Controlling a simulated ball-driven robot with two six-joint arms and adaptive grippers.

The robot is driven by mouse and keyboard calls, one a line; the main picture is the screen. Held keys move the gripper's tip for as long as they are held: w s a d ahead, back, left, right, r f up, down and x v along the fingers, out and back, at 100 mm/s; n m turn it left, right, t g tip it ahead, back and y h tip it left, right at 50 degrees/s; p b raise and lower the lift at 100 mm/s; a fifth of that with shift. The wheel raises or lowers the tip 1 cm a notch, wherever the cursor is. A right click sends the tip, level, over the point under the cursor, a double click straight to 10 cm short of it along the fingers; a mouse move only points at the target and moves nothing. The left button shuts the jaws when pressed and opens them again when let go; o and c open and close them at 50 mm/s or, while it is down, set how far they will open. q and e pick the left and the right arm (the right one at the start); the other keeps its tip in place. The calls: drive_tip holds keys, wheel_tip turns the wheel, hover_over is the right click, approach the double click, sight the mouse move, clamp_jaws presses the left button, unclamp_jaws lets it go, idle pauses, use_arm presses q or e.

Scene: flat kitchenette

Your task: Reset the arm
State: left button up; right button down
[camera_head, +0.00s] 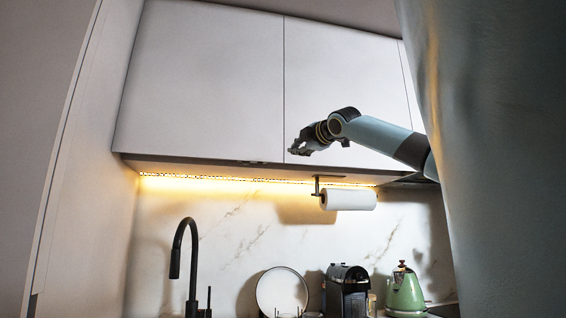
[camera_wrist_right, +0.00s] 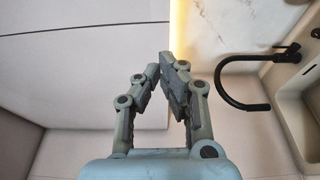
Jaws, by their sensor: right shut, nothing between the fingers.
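My right arm (camera_head: 382,138) comes in from the right in the head view, raised in front of the white upper cabinets. Its gripper (camera_head: 296,146) points left, close to the lower edge of the cabinet doors; I cannot tell whether it touches them. In the right wrist view the two fingers of the right gripper (camera_wrist_right: 162,68) come together at their tips, with nothing between them. The gripper is shut and empty. My left gripper is in neither view.
Upper cabinets (camera_head: 205,75) have a lit strip below. A paper towel roll (camera_head: 350,199) hangs under them. Below stand a black tap (camera_head: 178,255), a round plate (camera_head: 281,290), a coffee machine (camera_head: 347,290) and a green kettle (camera_head: 405,293). The sink (camera_wrist_right: 300,110) shows in the wrist view.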

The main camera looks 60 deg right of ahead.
drive_tip(key=shift+s, duration=0.55)
